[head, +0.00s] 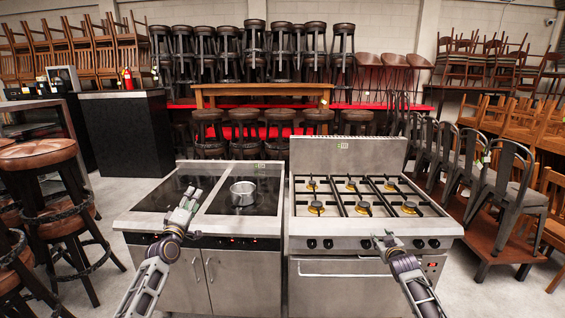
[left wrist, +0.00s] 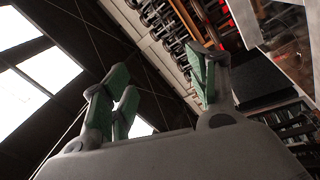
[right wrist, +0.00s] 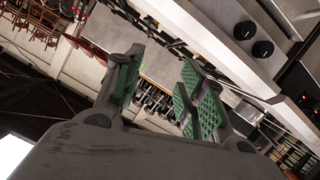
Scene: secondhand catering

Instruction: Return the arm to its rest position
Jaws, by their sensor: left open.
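My left gripper (head: 187,200) is over the left front part of the black electric cooktop, to the left of the pot, and holds nothing. In the left wrist view its green-padded fingers (left wrist: 160,95) stand wide apart with nothing between them. My right gripper (head: 386,240) is in front of the gas stove's front panel, near its knobs. In the right wrist view its green-padded fingers (right wrist: 160,88) are apart and empty. Both forearms come in from the bottom of the head view.
A steel pot (head: 243,193) sits on the electric cooktop (head: 150,198). The gas stove (head: 347,229) with several burners stands to its right. Bar stools (head: 42,160) stand at the left and metal chairs (head: 505,185) at the right. Grey floor shows between them and the stoves.

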